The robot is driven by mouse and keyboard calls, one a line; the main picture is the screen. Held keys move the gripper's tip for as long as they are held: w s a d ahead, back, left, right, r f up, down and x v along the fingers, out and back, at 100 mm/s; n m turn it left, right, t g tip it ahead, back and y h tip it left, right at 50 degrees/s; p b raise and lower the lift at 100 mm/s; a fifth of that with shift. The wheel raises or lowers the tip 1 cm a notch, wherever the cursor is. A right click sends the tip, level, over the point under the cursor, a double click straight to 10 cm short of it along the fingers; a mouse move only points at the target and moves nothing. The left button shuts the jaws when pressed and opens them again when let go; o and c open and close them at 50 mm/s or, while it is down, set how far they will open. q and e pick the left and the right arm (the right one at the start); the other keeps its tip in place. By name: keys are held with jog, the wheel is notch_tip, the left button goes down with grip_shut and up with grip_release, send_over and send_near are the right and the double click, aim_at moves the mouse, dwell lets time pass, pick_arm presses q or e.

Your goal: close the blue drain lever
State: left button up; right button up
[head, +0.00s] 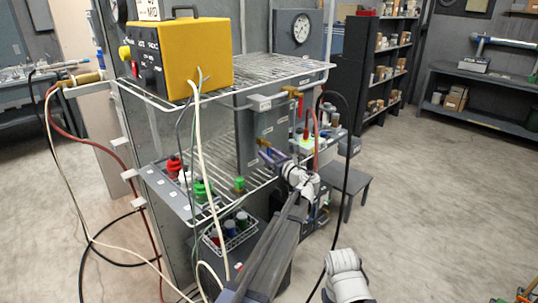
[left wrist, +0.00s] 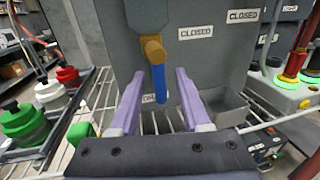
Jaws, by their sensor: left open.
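The blue drain lever (left wrist: 159,84) hangs straight down from a brass valve stem (left wrist: 152,48) on a grey panel in the left wrist view. Its lower end partly covers a small label whose text I cannot fully read. A "CLOSED" label (left wrist: 202,32) is to the right of the stem. My left gripper (left wrist: 158,75) is open, with one purple finger on each side of the lever and visible gaps between. In the head view, my left gripper (head: 270,156) is at the front of the grey cabinet, and the lever is hard to tell from the fingers.
A yellow box (head: 182,55) stands on the wire rack. Red, white and green bottles (left wrist: 25,122) stand left of the gripper. A grey bin (left wrist: 222,106) and a lit button box (left wrist: 275,92) are to the right. Cables hang in front of the rack.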

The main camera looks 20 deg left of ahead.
pick_arm(q)
grip_shut()
jog(key=shift+n, duration=0.3)
dwell(0.5)
jog(key=shift+w+d+r+n+g+y+b, duration=0.25)
jog(key=shift+w+r+n+y, duration=0.35)
jog(key=shift+n, duration=2.65)
jog(key=shift+w+d+r+n+g+y, duration=0.35)
jog(key=shift+r+n+y, duration=0.25)
jog(key=shift+n, duration=2.6)
jog(key=shift+w+d+r+n+g+y+b, duration=0.25)
jog(key=shift+w+r+n+y, duration=0.4)
jog(key=shift+n, duration=2.6)
jog(key=shift+s+f, duration=0.1)
jog(key=shift+s, duration=0.05)
grip_release()
